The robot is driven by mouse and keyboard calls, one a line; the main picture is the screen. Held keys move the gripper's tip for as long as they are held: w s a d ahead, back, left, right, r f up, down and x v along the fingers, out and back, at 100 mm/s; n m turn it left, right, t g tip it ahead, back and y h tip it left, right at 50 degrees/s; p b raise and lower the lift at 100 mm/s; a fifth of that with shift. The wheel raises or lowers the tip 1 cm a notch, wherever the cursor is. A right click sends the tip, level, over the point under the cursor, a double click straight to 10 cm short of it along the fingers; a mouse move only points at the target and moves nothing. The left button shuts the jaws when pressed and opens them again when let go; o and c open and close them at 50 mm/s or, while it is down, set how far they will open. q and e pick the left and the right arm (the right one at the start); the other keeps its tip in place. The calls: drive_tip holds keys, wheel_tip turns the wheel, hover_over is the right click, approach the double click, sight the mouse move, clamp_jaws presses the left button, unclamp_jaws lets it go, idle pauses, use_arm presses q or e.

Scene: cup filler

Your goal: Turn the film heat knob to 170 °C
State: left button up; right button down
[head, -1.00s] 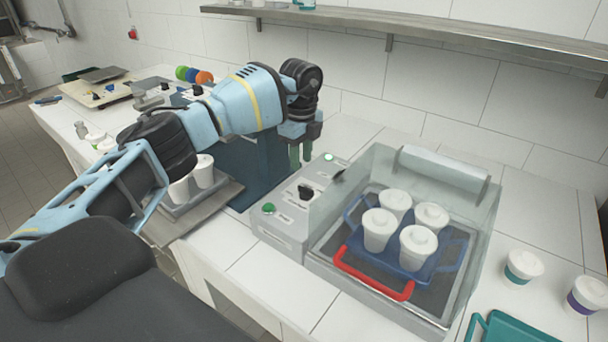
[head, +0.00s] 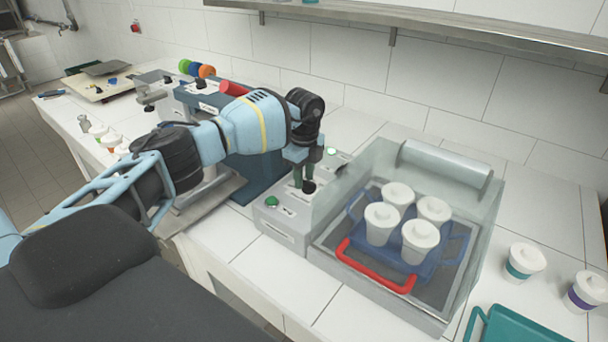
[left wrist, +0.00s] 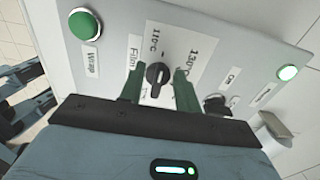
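The film heat knob (left wrist: 157,75) is a black dial on the grey control panel (left wrist: 115,30) of the wrapping machine. The left wrist view shows it beside a "Film" label and a scale with 110 °C and 130 °C readable; the rest of the scale is hidden or unclear, and I cannot read its exact setting. My left gripper (left wrist: 158,88) is open, its two green fingers on either side of the knob with a visible gap. In the head view, the left gripper (head: 303,178) points down over the knob (head: 309,187). My right gripper is not in view.
A green button (left wrist: 83,24), a second black knob (left wrist: 215,104) and a lit green lamp (left wrist: 288,73) share the panel. Right of it, a clear hood (head: 350,185) and red handle (head: 375,267) surround a blue tray (head: 447,262) with lidded cups.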

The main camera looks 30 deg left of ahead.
use_arm(q)
clamp_jaws()
